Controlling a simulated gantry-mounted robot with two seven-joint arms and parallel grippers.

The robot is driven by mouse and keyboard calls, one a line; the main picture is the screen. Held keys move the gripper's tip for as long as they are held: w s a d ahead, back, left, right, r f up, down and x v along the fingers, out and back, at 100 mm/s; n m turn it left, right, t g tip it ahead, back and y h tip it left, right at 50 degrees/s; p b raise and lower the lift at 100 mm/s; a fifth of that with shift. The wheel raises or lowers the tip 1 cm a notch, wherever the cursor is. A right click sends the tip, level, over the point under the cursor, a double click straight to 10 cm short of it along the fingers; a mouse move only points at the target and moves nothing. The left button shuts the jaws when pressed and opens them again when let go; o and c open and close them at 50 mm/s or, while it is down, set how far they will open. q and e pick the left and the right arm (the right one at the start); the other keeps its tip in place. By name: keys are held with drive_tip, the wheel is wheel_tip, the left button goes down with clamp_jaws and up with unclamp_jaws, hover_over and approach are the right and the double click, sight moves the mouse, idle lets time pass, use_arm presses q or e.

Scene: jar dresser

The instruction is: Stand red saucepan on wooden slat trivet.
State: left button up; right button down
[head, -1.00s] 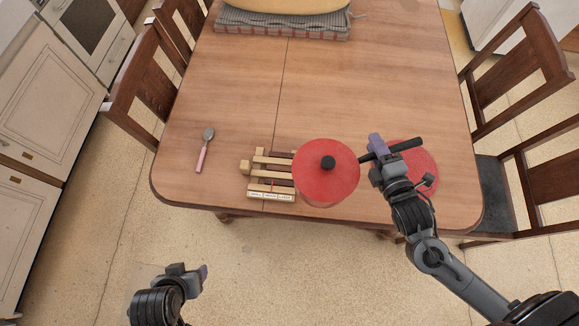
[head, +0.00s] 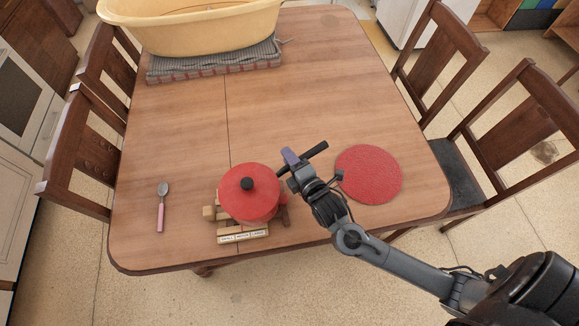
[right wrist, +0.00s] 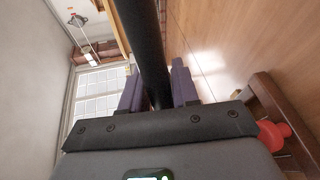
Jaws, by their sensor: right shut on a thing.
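The red saucepan (head: 240,204), with a red lid and black knob, is upright over the wooden slat trivet (head: 208,213). It covers most of the trivet; slat ends show at its left, right and front. I cannot tell whether its base touches the slats. Its black handle (head: 316,150) points right and away. My right gripper (head: 297,164) is shut on this handle. In the right wrist view, the dark handle (right wrist: 145,50) runs between the two purple fingers of the right gripper (right wrist: 158,85). My left gripper is out of view.
A red round mat (head: 369,174) lies right of the gripper. A pink-handled spoon (head: 161,208) lies left of the trivet. The middle of the table (head: 300,100) is clear.

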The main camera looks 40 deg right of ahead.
wheel_tip(320, 180, down, 4)
drive_tip(key=shift+r+b, duration=0.1)
drive_tip(key=shift+b, duration=0.55)
drive_tip(key=c, duration=0.8)
unclamp_jaws()
drive_tip(key=shift+f, duration=0.25)
drive_tip(key=shift+c, duration=0.2)
